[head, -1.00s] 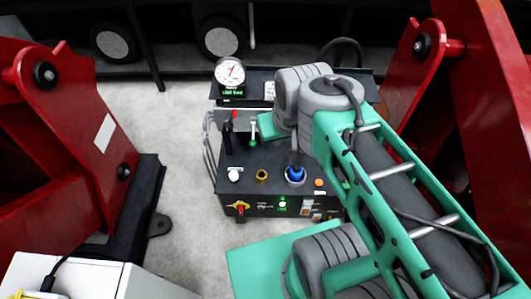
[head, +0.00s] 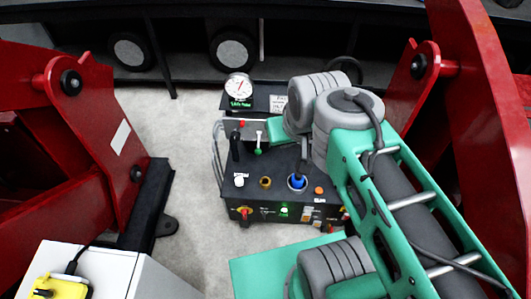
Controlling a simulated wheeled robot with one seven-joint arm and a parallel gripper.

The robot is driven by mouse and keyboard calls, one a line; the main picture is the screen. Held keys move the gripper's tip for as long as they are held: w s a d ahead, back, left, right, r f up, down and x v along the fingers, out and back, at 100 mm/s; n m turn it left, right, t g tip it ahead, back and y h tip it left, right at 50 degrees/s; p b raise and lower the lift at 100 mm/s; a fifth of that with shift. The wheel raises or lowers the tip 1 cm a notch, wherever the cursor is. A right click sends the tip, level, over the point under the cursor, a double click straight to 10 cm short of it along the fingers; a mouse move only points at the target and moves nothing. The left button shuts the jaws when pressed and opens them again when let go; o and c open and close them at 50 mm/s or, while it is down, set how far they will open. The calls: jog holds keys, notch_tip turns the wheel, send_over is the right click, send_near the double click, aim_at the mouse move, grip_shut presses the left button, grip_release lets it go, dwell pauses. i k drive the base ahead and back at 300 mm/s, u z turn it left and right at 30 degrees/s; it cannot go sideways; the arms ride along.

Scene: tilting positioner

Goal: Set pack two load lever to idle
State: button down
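A black control box (head: 262,200) stands on the floor at the middle of the head view. On its top are an upright black-handled lever (head: 235,147) and a thin silver lever with a green end (head: 258,142). Their labels are too small to read, so I cannot tell which is pack two's load lever. A round dial gauge (head: 240,87) with a green lit readout stands behind them. My green and grey arm covers the box's right rear. My gripper is hidden, and no fingers show.
The box top also carries a white knob (head: 239,181), a brass ring (head: 265,182), a blue connector (head: 297,181) and an orange button (head: 319,190). Red steel frames (head: 90,140) stand left and right. A white cabinet (head: 100,270) is at lower left. Floor left of the box is clear.

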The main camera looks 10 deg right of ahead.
aim_at(258, 151)
jog(key=z, duration=0.55)
jog(key=k, duration=0.65)
jog(key=z, duration=0.45)
jog(key=i, duration=0.5)
jog(key=u, duration=1.15)
jog(key=i, duration=0.85)
jog(key=u, duration=1)
